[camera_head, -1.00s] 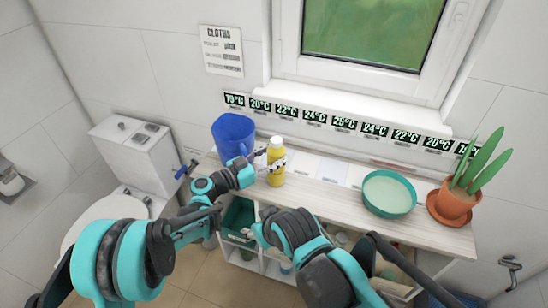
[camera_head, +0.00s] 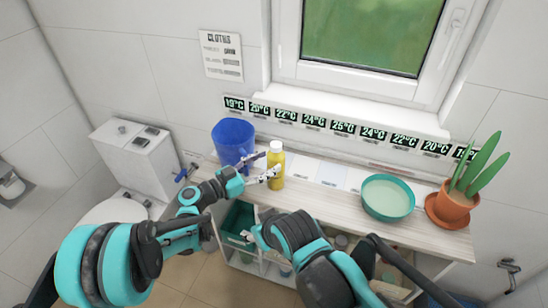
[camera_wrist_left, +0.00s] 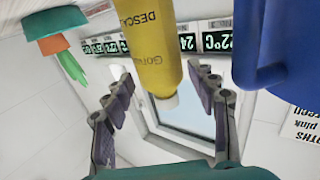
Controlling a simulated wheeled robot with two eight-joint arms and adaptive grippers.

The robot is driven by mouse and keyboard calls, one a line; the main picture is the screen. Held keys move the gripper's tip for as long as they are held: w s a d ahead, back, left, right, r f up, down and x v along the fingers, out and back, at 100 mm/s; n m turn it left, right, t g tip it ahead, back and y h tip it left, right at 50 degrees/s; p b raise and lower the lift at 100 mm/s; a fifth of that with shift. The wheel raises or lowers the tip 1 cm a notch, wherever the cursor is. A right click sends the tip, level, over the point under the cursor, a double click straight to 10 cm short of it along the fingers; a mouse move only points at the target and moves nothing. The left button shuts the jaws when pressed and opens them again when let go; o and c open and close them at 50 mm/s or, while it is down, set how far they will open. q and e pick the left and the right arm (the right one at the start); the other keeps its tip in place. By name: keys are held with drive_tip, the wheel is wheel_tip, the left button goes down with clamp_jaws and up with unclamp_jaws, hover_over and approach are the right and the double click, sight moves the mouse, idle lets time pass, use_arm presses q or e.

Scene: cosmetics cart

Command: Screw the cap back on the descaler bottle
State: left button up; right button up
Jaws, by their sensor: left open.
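The yellow descaler bottle (camera_head: 277,171) stands upright on the shelf, with a white cap (camera_head: 276,146) at its top. How tightly the cap sits cannot be told. My left gripper (camera_head: 266,166) is open at the left and near side of the bottle. In the left wrist view the bottle (camera_wrist_left: 147,40) appears upside down with its white cap (camera_wrist_left: 166,102) between the spread fingers of my left gripper (camera_wrist_left: 161,74), touching neither visibly. My right gripper (camera_head: 250,236) hangs low in front of the shelf by the green bin; its fingers are too small to read.
A blue pitcher (camera_head: 232,139) stands close left of the bottle and also shows in the left wrist view (camera_wrist_left: 278,55). A teal bowl (camera_head: 388,197) and a potted plant (camera_head: 453,206) stand to the right.

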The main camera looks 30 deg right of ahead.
use_arm(q)
drive_tip(key=s+a+p, duration=0.1)
drive_tip(key=a, duration=0.7)
drive_tip(key=shift+a, duration=0.15)
drive_tip(key=shift+a+r, duration=0.1)
drive_tip(key=s+a+n+t+y, duration=0.1)
drive_tip(key=s+a+n+y, duration=0.4)
drive_tip(key=a, duration=0.8)
drive_tip(key=s+a+n+t+y, duration=0.2)
drive_tip(key=s+a+n+y, duration=0.4)
drive_tip(key=a, duration=0.7)
drive_tip(key=s+a+n+t+y, duration=0.2)
drive_tip(key=s+a+n+y, duration=0.3)
drive_tip(key=a, duration=0.8)
drive_tip(key=shift+s+n+y, duration=0.3)
drive_tip(key=shift+s+y, duration=0.5)
drive_tip(key=shift+y, duration=0.1)
drive_tip(key=shift+d, duration=0.1)
